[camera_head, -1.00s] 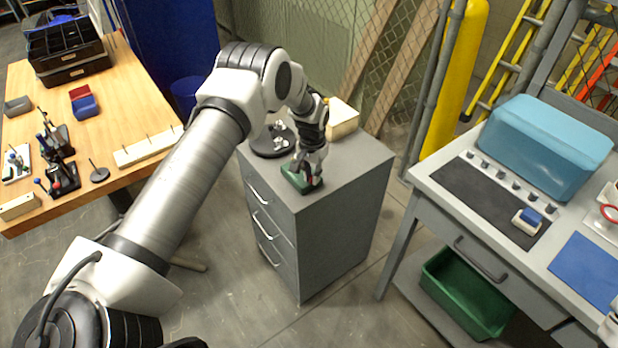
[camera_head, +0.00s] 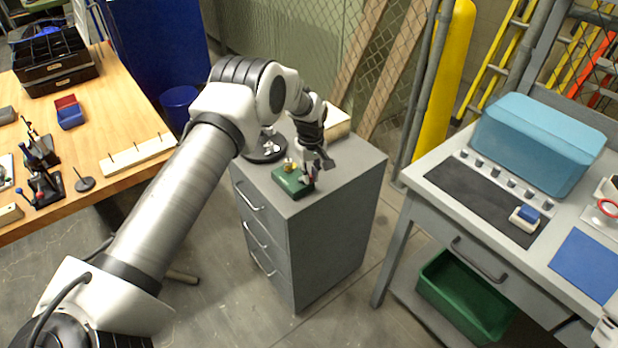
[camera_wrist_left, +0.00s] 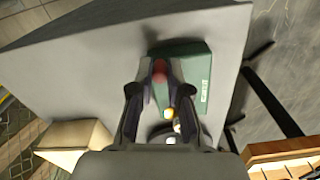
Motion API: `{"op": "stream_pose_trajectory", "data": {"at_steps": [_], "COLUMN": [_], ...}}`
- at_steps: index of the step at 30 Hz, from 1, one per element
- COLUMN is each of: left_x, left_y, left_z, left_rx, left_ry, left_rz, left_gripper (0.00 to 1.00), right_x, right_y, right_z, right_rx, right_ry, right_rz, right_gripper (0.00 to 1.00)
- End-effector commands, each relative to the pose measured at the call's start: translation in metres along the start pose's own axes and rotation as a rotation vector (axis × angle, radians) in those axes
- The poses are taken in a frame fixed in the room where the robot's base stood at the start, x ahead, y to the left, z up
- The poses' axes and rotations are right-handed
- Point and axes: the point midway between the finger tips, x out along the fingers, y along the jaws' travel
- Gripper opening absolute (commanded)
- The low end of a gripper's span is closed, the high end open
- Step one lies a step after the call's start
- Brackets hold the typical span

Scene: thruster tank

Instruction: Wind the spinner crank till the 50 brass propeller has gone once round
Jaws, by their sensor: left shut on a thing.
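The spinner is a green block (camera_head: 288,182) on top of the grey cabinet, with a small brass propeller (camera_head: 289,165) showing at its back left. My left gripper (camera_head: 311,173) reaches down at the block's right side. In the left wrist view its fingers (camera_wrist_left: 160,85) close around the crank's red knob (camera_wrist_left: 159,70), over the green block (camera_wrist_left: 192,72). The brass part (camera_wrist_left: 168,113) shows below the knob, partly hidden by the gripper. The crank arm is mostly hidden by the fingers.
On the grey cabinet (camera_head: 345,190) a dark round stand (camera_head: 264,150) and a pale wooden block (camera_head: 336,124) sit behind the spinner. A wooden bench (camera_head: 130,105) is at left. A grey workbench with a light-blue box (camera_head: 535,140) is at right.

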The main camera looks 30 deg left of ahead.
Motion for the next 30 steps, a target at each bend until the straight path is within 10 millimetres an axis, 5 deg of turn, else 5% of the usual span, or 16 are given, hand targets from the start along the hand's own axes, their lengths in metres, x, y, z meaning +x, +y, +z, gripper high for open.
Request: {"op": "stream_pose_trajectory", "data": {"at_steps": [30], "left_x": [0.001], "left_y": [0.008], "left_z": [-0.026], "left_rx": [-0.922], "left_ry": [0.000], "left_rz": [0.000], "left_gripper": [0.00], "right_x": [0.023], "right_y": [0.000], "right_z": [0.000], "right_rx": [0.000], "right_ry": [0.000], "right_rz": [0.000], "right_gripper": [0.40]}}
